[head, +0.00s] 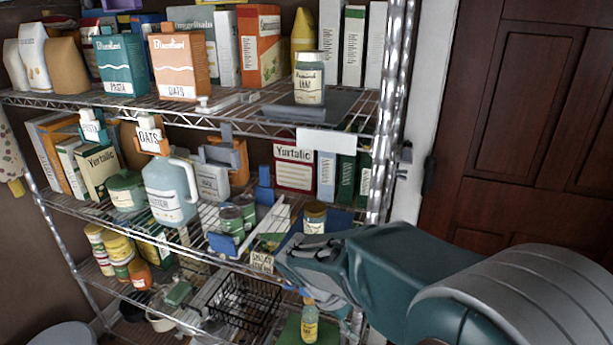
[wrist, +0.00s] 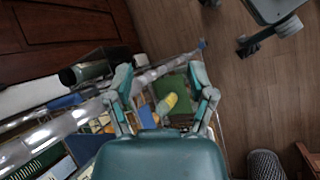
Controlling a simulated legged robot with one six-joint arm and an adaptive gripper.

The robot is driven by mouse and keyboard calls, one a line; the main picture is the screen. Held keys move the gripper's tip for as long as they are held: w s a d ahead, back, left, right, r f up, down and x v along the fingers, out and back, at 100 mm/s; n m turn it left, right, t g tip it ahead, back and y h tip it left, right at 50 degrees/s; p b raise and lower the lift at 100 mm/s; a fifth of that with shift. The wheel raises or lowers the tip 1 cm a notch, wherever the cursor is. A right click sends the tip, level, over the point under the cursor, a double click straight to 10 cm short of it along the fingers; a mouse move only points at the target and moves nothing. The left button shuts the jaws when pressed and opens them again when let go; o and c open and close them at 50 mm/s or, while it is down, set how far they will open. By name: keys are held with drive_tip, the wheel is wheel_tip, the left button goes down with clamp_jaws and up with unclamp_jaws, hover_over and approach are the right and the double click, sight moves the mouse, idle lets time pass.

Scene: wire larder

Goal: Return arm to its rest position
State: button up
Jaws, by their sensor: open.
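My gripper (head: 300,262) is at the end of my teal arm, which reaches in from the right in front of the wire shelf's right side. In the wrist view its two fingers (wrist: 162,80) are spread apart with nothing held between them. A small bottle with a yellow label (head: 310,325) stands on a green surface (head: 290,328) below my gripper in the head view. In the wrist view the bottle (wrist: 167,103) shows between the fingers, over a green patch (wrist: 176,88). My arm hides part of the shelf's lower right.
The wire shelf's right post (head: 385,130) stands close to my gripper. A jar with a brown lid (head: 314,217) is just above it, and a black wire basket (head: 240,303) is to its lower left. A dark wooden door (head: 520,120) is at right. Open wooden floor (wrist: 245,95) shows beside the shelf.

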drive_tip(key=s+d+r+m+t+y, duration=0.2)
drive_tip(key=s+r+m+t+y, duration=0.1)
drive_tip(key=s, duration=0.4)
drive_tip(key=s+d+r+m+t+y, duration=0.2)
drive_tip(key=s+d+r+m+y, duration=0.1)
drive_tip(key=s+r+m, duration=0.3)
drive_tip(key=shift+s+r+t+y, duration=0.4)
drive_tip(key=shift+s+r+y, duration=0.1)
drive_tip(key=shift+r, duration=0.1)
drive_tip(key=shift+d, duration=0.1)
